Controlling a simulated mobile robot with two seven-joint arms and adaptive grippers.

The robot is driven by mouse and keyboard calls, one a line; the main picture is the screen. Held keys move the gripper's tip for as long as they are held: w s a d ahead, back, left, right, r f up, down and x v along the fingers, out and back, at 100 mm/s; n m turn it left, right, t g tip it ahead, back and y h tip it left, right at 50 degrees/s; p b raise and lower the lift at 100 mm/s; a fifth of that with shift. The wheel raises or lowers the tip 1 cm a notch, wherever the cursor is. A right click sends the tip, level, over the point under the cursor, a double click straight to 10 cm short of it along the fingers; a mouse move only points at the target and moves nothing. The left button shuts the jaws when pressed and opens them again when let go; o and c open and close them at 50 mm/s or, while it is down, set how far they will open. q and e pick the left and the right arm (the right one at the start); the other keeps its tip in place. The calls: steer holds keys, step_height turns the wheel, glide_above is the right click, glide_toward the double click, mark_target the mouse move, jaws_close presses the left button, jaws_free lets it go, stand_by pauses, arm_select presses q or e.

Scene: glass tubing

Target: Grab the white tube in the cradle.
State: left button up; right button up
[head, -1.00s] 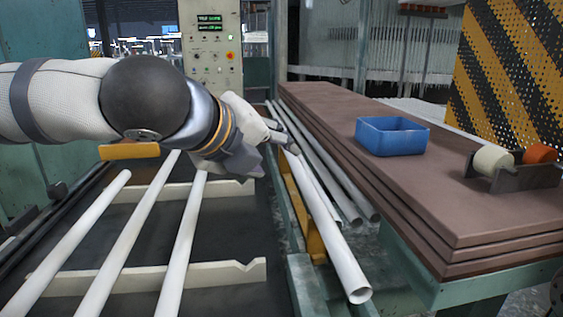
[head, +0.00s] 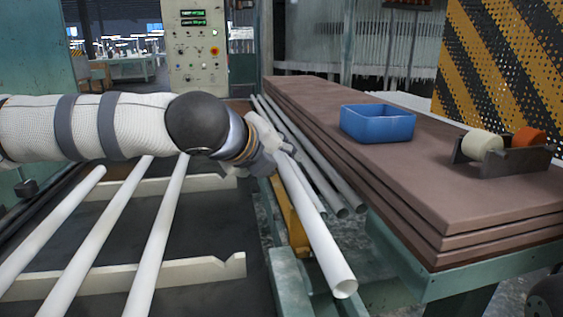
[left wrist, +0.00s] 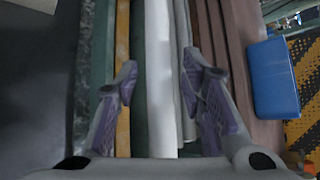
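The white tube (head: 318,235) lies lengthwise along the yellow cradle (head: 290,218), its open end toward me. My left gripper (head: 283,150) is over the far part of this tube in the head view, and its arm hides what lies behind it. In the left wrist view the white tube (left wrist: 160,85) runs between the two purple-padded fingers of my left gripper (left wrist: 160,66). The fingers are apart, with a gap on each side of the tube, so the gripper is open. My right gripper is not in view.
Several white tubes (head: 107,240) lie on notched rails (head: 200,272) at left. Grey tubes (head: 335,190) lie right of the cradle. Stacked brown boards (head: 440,185) at right carry a blue bin (head: 377,124) and a roll holder (head: 505,160). A control panel (head: 197,60) stands behind.

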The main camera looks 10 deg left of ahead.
arm_select(q)
jaws_close()
